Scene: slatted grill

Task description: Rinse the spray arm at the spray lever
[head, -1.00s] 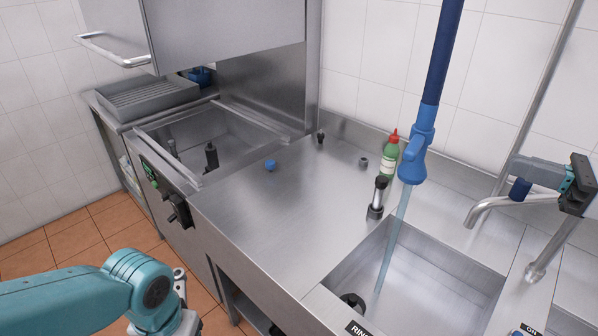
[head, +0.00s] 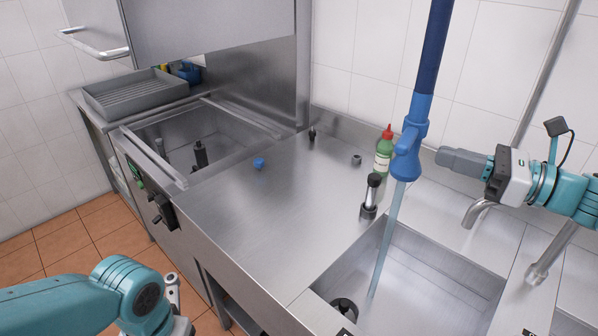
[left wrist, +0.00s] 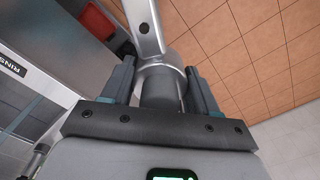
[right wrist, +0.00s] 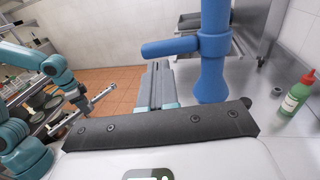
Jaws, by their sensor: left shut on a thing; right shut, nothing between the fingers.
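The blue spray valve (head: 411,135) hangs over the sink (head: 450,270), and a thin bluish stream (head: 385,240) runs from its nozzle down into the sink. Its blue spray lever (right wrist: 168,48) sticks out to the left in the right wrist view. My right gripper (head: 440,157) is shut and empty, just right of the valve in the head view; its fingers (right wrist: 158,85) point toward the lever and appear apart from it. My left gripper (left wrist: 160,80) is shut on the grey hub of the spray arm (left wrist: 145,28). The spray arm (head: 173,288) is left of the counter, over the floor.
A green bottle with a red cap (head: 384,155) and a black-and-chrome upright part (head: 371,195) stand near the sink. A small blue cap (head: 259,163) lies on the counter. The open dishwasher tank (head: 225,130) is at the left. A faucet (head: 478,210) is below my right arm.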

